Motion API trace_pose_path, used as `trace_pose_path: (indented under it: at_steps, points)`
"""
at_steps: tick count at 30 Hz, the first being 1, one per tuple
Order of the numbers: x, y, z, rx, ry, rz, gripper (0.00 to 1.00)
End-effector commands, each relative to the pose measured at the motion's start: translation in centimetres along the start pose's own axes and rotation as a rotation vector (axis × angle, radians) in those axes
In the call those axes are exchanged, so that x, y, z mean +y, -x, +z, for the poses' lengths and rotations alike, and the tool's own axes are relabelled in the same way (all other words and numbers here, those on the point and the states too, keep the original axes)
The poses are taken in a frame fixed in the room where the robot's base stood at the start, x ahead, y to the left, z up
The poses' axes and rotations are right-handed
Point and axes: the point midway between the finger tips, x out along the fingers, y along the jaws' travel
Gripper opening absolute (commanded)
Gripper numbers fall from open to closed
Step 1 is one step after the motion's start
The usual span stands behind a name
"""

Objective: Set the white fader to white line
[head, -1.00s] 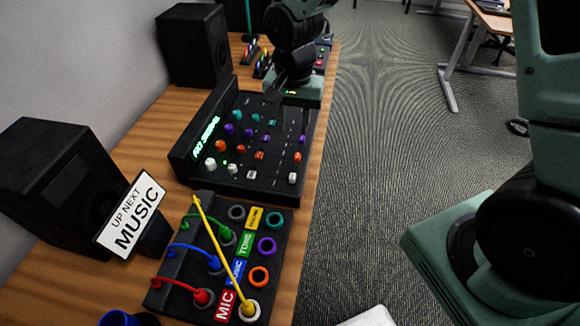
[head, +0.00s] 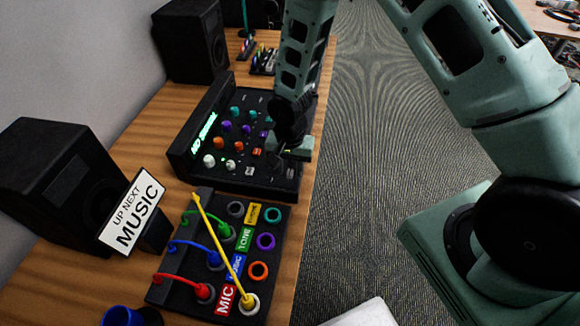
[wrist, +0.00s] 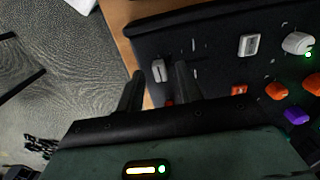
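The black mixer (head: 205,180) shows two white fader caps on its near side. The left one (head: 250,171) is clear in the head view and shows in the wrist view (wrist: 249,44). The other white cap (wrist: 158,70) appears just past the gap between my fingertips in the wrist view. A short pale line (wrist: 193,45) lies on the panel beside it. My gripper (wrist: 160,80) is open and empty, its two fingers apart over the mixer's near right corner. In the head view my gripper (head: 291,150) hides part of the right fader column.
Orange, purple and white knobs stand close by on the mixer. A patch box (head: 185,262) with coloured cables and a yellow cable (head: 222,250) lies nearer. Speakers (head: 190,42) and a music sign (head: 132,213) line the left. Open floor is to the right.

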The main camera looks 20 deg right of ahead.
Motion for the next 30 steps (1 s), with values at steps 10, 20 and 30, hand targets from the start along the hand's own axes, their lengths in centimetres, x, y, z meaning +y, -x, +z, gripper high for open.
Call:
trace_pose_path:
  at_steps: [10, 20, 30]
  points:
    - [0.0, -0.7, 0.0, 0.001, 0.000, -0.001, 0.36]
    - [-0.1, -0.6, 0.0, 0.001, 0.000, -0.001, 0.00]
    - [-4.5, -0.7, -0.1, 0.002, 0.000, -0.003, 0.00]
